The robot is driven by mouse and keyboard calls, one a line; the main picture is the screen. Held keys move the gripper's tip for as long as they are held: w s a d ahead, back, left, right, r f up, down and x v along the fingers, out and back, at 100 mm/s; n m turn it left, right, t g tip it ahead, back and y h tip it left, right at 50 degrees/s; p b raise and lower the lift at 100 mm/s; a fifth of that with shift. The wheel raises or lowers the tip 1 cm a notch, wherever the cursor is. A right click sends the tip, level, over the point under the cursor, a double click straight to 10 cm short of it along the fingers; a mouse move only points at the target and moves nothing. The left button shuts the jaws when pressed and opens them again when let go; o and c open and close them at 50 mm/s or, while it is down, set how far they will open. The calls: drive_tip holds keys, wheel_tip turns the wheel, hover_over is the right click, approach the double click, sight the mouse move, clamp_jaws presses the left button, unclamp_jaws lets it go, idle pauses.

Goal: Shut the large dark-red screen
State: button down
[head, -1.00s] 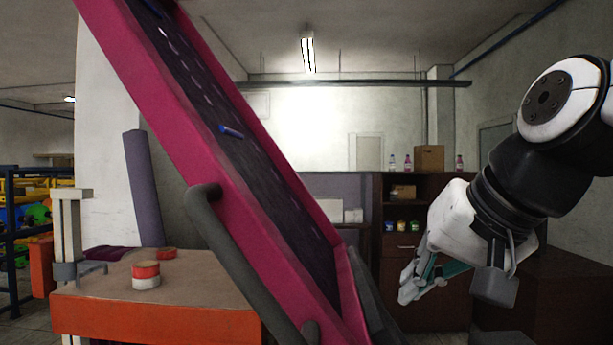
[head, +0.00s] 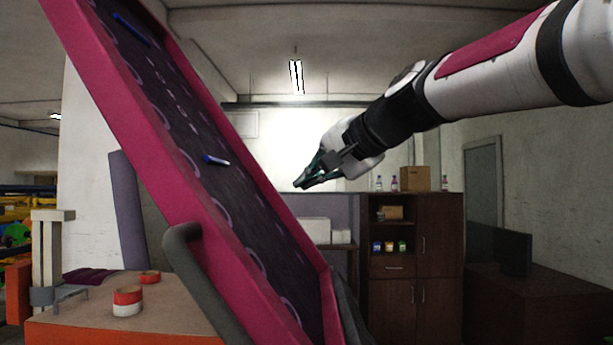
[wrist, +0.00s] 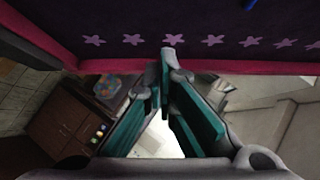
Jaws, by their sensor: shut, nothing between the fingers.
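The large screen has a dark-red frame (head: 130,135) around a dark mesh (head: 185,140) and stands steeply tilted open, its top leaning left. A grey bar handle (head: 205,290) is on its near side. My gripper (head: 303,183) is raised to the right of the screen, pointing left and down towards it, shut and empty. In the wrist view my teal-padded fingers (wrist: 166,65) come together close to the screen's frame edge (wrist: 245,67). A row of pale stars shows on the mesh there. I cannot tell whether the fingertips touch the frame.
An orange-sided table (head: 120,333) with a red and white tin (head: 127,302) is at the lower left. Blue pens (head: 216,160) lie on the screen. A brown cabinet (head: 435,260) stands behind. A dark monitor (head: 513,251) is on a chest at the right.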

sight(263, 213)
drive_tip(key=w+a+f, duration=0.1)
drive_tip(key=a, duration=0.1)
drive_tip(key=w+a+f+p, duration=0.1)
drive_tip(key=w+a, duration=0.1)
drive_tip(key=w+a+f, duration=0.1)
drive_tip(key=a+f, duration=0.1)
drive_tip(key=shift+w, duration=0.15)
drive_tip(key=shift+w+a+f+p, duration=0.15)
drive_tip(key=shift+a+f+p, duration=0.15)
drive_tip(key=shift+a+f, duration=0.15)
